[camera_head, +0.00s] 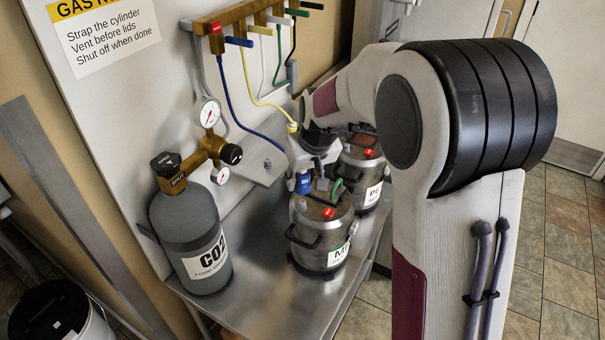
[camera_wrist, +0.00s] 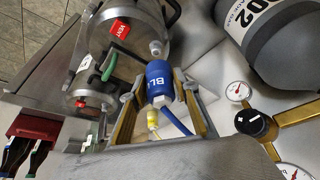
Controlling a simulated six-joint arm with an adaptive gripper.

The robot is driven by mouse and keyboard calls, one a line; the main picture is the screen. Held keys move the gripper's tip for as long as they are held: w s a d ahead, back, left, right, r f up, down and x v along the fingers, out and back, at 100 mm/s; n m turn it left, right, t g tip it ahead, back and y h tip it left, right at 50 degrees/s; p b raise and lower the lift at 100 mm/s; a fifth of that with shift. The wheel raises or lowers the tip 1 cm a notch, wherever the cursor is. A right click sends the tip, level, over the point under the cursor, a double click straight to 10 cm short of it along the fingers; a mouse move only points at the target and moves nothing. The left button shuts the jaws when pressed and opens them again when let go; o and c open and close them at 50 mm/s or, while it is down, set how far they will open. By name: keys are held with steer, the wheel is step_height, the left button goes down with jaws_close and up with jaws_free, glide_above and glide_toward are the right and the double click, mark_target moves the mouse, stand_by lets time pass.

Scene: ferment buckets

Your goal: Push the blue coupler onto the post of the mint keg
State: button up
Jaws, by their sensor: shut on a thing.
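My gripper (camera_wrist: 156,88) is shut on the blue coupler (camera_wrist: 158,78), with a finger on each side of it. In the head view the blue coupler (camera_head: 303,184) sits just above the near-left top of the mint keg (camera_head: 318,236), a steel keg whose label is partly seen as "M". A bare metal post (camera_wrist: 156,47) shows on the keg top just past the coupler's end in the wrist view. The coupler looks close to the post; whether they touch I cannot tell. My gripper (camera_head: 304,172) partly covers the coupler in the head view.
A second keg (camera_head: 367,163) labelled "P" stands behind. The grey CO2 cylinder (camera_head: 192,240) with gauges stands at left. A red vent tag (camera_head: 328,212) and a green piece (camera_head: 337,188) sit on the mint keg's lid. Hoses hang from a wall manifold (camera_head: 240,15).

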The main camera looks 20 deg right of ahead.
mark_target(302, 201)
steer(key=shift+f, duration=1.65)
steer(key=shift+f, duration=1.8)
stand_by(4.5)
